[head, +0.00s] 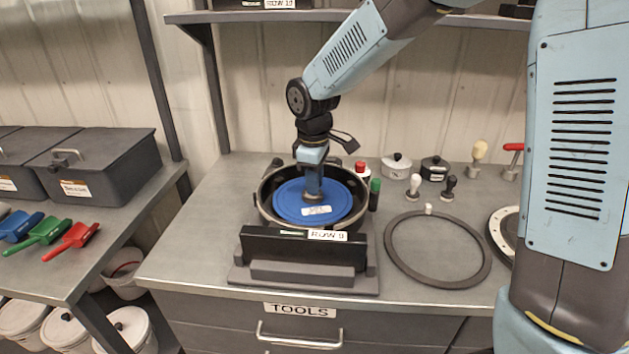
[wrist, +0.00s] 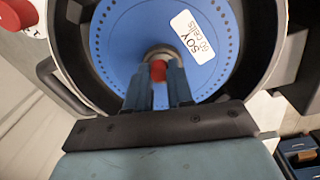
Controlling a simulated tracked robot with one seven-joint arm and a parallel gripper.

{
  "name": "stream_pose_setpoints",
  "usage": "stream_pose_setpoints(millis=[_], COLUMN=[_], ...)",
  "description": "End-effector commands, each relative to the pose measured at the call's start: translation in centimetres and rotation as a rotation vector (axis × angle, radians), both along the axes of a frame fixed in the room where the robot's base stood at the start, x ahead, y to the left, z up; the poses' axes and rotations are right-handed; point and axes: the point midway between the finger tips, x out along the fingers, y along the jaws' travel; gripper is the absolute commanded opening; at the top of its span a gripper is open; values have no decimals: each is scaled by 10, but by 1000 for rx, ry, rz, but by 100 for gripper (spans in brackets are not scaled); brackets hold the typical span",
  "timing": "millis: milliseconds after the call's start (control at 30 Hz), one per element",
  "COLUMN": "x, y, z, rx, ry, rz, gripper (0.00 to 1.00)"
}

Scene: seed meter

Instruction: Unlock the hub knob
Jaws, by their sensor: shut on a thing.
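The hub knob (wrist: 158,72) shows red in the wrist view, at the centre of the blue seed disc (wrist: 120,45), with a metal collar around it. My gripper (wrist: 159,84) is shut on the knob, one finger on each side. In the head view my gripper (head: 313,196) points straight down onto the middle of the blue disc (head: 288,203), and the fingers hide the knob. The disc lies flat in the round black meter housing (head: 262,208) and bears a white label reading SOY 60 cells. Whether the knob is locked or unlocked cannot be told.
A dark ring (head: 398,262) with a pale tab lies on the bench right of the housing. Red-capped and green-capped bottles (head: 374,196) stand close by the housing's right side. Small pots (head: 397,168) and knobbed tools stand behind. Coloured scoops (head: 45,231) lie on the left bench.

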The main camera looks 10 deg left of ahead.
Motion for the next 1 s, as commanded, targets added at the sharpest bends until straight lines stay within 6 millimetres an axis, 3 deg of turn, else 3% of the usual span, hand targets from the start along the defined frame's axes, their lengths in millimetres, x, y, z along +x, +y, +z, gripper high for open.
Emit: stream_pose_setpoints(millis=[567,600,833,1000], x=[0,0,0,0], y=[0,0,0,0], z=[0,0,0,0], rx=[0,0,0,0], ry=[-1,-1,0,0], rz=[31,31,31,30], gripper=[0,24,46,47])
